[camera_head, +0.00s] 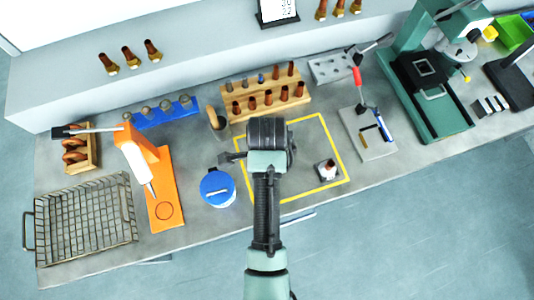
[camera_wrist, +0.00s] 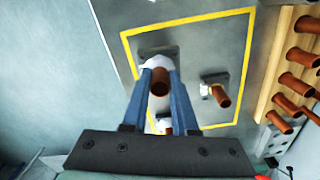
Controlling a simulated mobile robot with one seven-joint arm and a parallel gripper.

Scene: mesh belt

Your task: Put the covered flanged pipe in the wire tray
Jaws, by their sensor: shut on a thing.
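The wire tray (camera_head: 85,222), an empty dark mesh basket with a side handle, stands at the left end of the bench. My gripper (camera_head: 268,150) is over the yellow-outlined square, far right of the tray. In the wrist view its blue fingers (camera_wrist: 160,85) are shut on a brown pipe (camera_wrist: 160,82) with a white part around it and a dark plate behind; I take it as the covered flanged pipe. In the head view my gripper mostly hides it. I cannot tell whether it touches the bench. A similar pipe (camera_wrist: 220,96) on a dark plate lies close by.
Another white-and-brown piece (camera_head: 327,170) stands near the square's lower right corner. A blue-lidded canister (camera_head: 217,188) and an orange stand (camera_head: 150,180) lie between my gripper and the tray. A wooden rack (camera_head: 265,95) of brown pipes stands behind.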

